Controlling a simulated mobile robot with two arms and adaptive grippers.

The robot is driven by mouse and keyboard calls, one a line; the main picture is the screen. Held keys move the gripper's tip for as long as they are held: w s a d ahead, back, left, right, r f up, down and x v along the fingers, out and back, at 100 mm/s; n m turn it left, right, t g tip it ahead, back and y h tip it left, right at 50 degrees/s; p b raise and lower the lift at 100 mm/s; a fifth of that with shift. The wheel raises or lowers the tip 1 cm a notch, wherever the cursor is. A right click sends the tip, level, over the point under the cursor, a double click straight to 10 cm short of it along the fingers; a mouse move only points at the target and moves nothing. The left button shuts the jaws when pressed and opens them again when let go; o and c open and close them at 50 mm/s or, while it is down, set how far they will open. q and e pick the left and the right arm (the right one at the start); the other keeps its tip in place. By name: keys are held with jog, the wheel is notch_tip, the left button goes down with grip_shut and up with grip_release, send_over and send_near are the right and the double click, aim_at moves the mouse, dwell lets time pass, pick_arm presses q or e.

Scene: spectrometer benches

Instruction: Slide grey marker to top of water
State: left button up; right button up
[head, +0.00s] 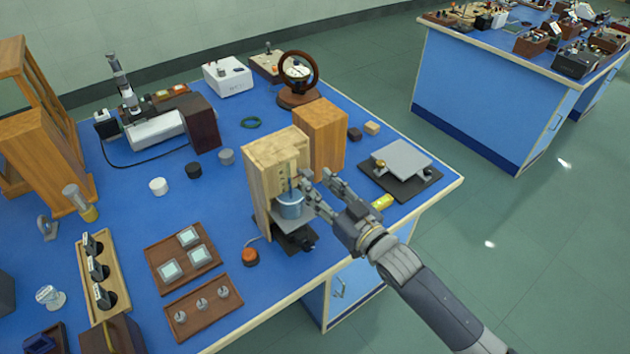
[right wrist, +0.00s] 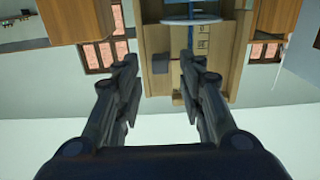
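A pale wooden upright housing (head: 277,152) stands near the front right of the blue bench, with a blue-grey cup of water (head: 291,206) at its open front. A thin blue upright (head: 290,174) rises above the cup. In the right wrist view the wooden housing (right wrist: 157,45) shows a strip with small marks (right wrist: 202,45). I cannot clearly make out the grey marker. My right gripper (head: 317,182) is open at the housing's front, close to the cup's right side. In the right wrist view its fingers (right wrist: 158,60) are apart, with nothing clearly held. My left gripper is not in view.
An orange-brown wooden block (head: 320,135) stands right behind the housing. A grey plate on a dark base (head: 403,162) and a yellow item (head: 382,202) lie to the right. Brown trays (head: 203,307) and an orange knob (head: 250,256) lie to the left. The bench edge is close.

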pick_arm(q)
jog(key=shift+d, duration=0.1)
pick_arm(e)
jog(key=v, duration=0.9)
jog(key=shift+s+d, duration=0.15)
jog(key=shift+s, duration=0.05)
jog(key=s+d+f+m+g+h, duration=0.1)
jog(key=d+f+m+g+h, duration=0.15)
jog(key=d+f, duration=0.75)
jog(key=s+d+f+m+g+h, duration=0.1)
jog(key=f+h, duration=0.3)
jog(key=f, duration=1.5)
jog(key=s+d+f+g+h+b, duration=0.1)
jog(key=s+d+f+g+h, duration=0.3)
jog(key=s+f, duration=0.9)
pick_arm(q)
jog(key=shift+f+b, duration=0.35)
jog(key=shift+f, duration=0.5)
pick_arm(e)
jog(key=s+f+g, duration=0.2)
jog(key=s+f, duration=0.3)
jog(key=s, duration=0.4)
jog(key=s+d+f+m+g, duration=0.1)
jog(key=s+f+g, duration=0.1)
jog(key=s+f, duration=0.3)
jog(key=s+f+g, duration=0.2)
jog(key=s+f, duration=0.4)
jog(key=s, duration=0.7)
jog(key=shift+s+d, duration=0.2)
jog(key=shift+d, duration=0.15)
